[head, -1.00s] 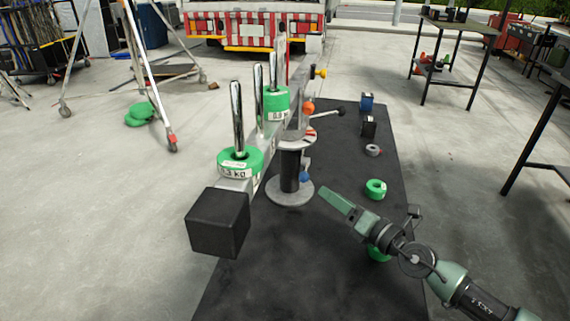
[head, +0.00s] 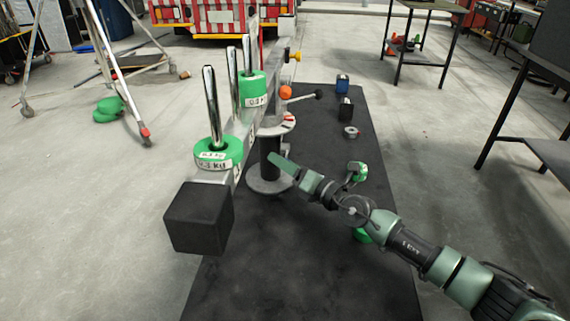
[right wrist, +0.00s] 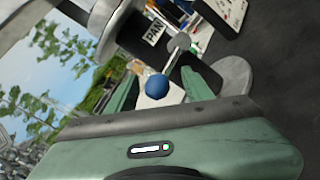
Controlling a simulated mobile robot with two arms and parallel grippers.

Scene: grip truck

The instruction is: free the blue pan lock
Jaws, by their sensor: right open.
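The pan lock's blue ball knob (right wrist: 157,87) shows in the right wrist view, below a white PAN label (right wrist: 154,33) on the head's black column. In the head view my right gripper covers the knob. My right gripper (head: 279,161) is beside the column (head: 269,158), just above the round grey base (head: 268,186). In the right wrist view its green fingers stand apart, one on each side of the blue knob, and it is open. I cannot tell how far the knob lies beyond the fingertips. My left gripper is not in view.
A long beam with green weights (head: 218,152) and a black block (head: 199,217) extends towards me, left of my arm. An orange knob (head: 285,92), a yellow knob (head: 296,57) and a black-tipped lever (head: 318,94) sit above. Green rings lie on the dark mat (head: 290,270).

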